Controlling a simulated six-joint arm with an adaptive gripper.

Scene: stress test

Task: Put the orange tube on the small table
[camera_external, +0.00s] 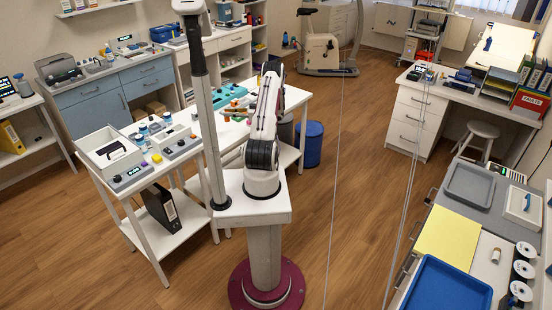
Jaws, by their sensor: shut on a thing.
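My arm (264,120) rises from its pedestal in the middle of the view and reaches away from the camera. Its own links hide the gripper, so its fingers and anything between them do not show. I cannot make out the orange tube for certain; small coloured items near the arm are too small to tell apart. A white table (290,154) stands just behind the arm, with a teal tray or case (230,94) on it. Another small white table (153,183) stands at the left of the arm. I cannot tell which one is the small table.
An open white box (108,152) and a grey device (178,144) crowd the left table. A blue bin (311,143) stands behind the arm. A bench at the right holds a blue tray (446,286) and a yellow sheet (447,238). The wooden floor between is clear.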

